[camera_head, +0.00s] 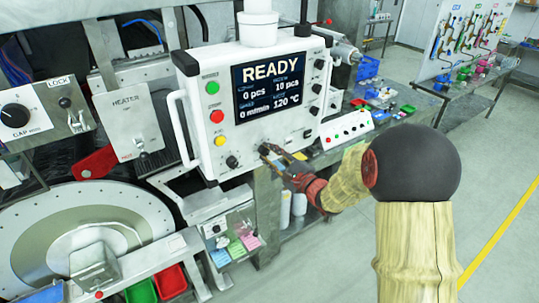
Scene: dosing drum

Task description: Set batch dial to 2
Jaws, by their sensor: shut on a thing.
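The white control panel (202,133) has a screen (270,85) reading READY, 0 pcs, 10 pcs, 0 m/min and 120 °C. Two black dials sit on its lower edge: a left dial (232,161) and a right dial (264,148). Several more black knobs run down its right side. I cannot read the dial labels, so I cannot tell which is the batch dial. My gripper (269,151) reaches in from the right and is shut on the right lower dial. Its fingers partly cover that dial, and its pointer setting is not readable.
Green, red and yellow buttons (219,116) line the panel's left side. A small white button box (346,130) stands right of my gripper. A large round metal drum (60,225) is at lower left. Open floor (500,240) lies at right.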

